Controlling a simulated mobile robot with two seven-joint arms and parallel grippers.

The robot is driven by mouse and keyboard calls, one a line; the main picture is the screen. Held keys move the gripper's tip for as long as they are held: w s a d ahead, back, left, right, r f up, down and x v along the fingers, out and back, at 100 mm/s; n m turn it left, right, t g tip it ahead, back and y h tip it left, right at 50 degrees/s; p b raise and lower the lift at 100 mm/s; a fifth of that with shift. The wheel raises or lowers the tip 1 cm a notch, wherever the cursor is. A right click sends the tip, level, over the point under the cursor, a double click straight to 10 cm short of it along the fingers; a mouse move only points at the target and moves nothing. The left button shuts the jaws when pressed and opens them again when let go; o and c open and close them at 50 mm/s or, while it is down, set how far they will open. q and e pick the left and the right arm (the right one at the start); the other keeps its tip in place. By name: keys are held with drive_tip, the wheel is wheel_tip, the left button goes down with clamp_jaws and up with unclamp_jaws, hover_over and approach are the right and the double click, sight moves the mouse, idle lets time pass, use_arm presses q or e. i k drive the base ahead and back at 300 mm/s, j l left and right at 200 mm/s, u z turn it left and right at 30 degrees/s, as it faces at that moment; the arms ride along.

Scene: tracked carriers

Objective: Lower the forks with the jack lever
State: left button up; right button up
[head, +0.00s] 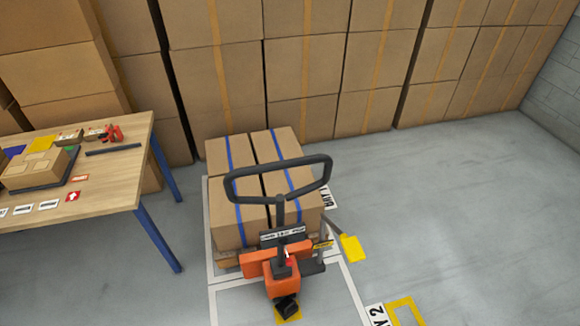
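An orange pallet jack (256,270) stands at the lower middle of the head view, with a black loop handle (322,180) raised on its column. A label strip (283,233) crosses the column, its wording too small to read surely. A yellow paddle (353,248) on a thin grey bar sticks out at the jack's right side. A small red part (288,260) sits on the column. I cannot tell which of these is the jack lever. The forks are hidden under the cartons (226,161) and pallet, so their height does not show. Neither of my grippers is in view.
A wooden table (110,192) with blue legs stands at the left, bearing small boxes and tools. Stacked cartons (300,60) line the back. White floor lines frame the pallet. The grey floor (460,210) at the right is clear, with a yellow mark (405,305) at the bottom.

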sight(289, 262)
drive_tip(key=l+u, duration=0.1)
drive_tip(key=j+z, duration=0.3)
drive_tip(key=j, duration=0.15)
drive_tip(key=j+z, duration=0.3)
drive_tip(key=j, duration=0.2)
drive_tip(key=k, duration=0.6)
drive_tip(key=i+j+z, duration=0.35)
drive_tip(key=j, duration=0.25)
drive_tip(key=i+j+z, duration=0.15)
drive_tip(key=j, duration=0.2)
drive_tip(key=i, duration=0.05)
